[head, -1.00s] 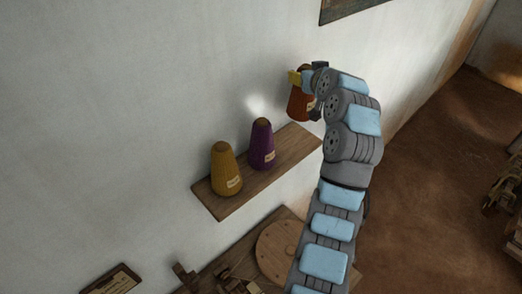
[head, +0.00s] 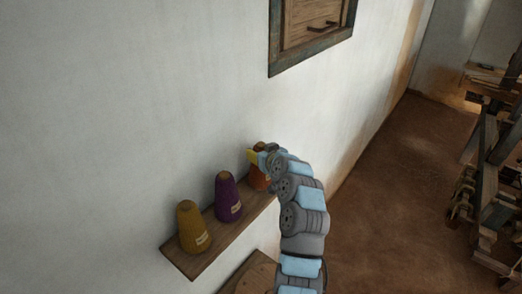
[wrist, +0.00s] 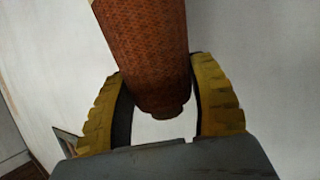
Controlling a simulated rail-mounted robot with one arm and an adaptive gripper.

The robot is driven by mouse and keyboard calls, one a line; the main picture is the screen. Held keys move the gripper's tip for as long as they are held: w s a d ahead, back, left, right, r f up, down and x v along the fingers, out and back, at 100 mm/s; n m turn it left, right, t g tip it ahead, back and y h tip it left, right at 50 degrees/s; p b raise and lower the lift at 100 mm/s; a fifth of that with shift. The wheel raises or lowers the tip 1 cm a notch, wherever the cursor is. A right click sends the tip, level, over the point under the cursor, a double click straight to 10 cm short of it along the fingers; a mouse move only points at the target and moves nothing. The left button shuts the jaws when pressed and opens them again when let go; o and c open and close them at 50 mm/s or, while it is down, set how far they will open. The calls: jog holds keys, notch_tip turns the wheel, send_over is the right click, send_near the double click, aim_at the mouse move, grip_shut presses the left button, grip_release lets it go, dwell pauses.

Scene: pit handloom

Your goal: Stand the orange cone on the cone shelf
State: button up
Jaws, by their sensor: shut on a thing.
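The orange cone (head: 258,181) is upright at the right end of the wooden cone shelf (head: 205,256), to the right of the purple cone. My gripper (head: 262,156) is shut on it near its top. I cannot tell whether its base touches the shelf, as my arm partly covers it. In the wrist view the orange cone (wrist: 148,55) lies between the two yellow fingers of my gripper (wrist: 160,72), and its narrow end points toward the palm. The shelf is not clearly visible there.
A yellow cone (head: 191,228) and a purple cone (head: 228,198) stand on the left and middle of the shelf. The white wall (head: 120,120) is close behind. A framed wooden hatch (head: 312,30) is above right. Loom timbers (head: 490,190) stand at far right.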

jog(key=shift+f, duration=0.15)
jog(key=o, duration=1.2)
jog(key=shift+b+v, duration=0.45)
jog(key=shift+v, duration=0.95)
jog(key=b+v, duration=0.2)
jog(key=v, duration=0.7)
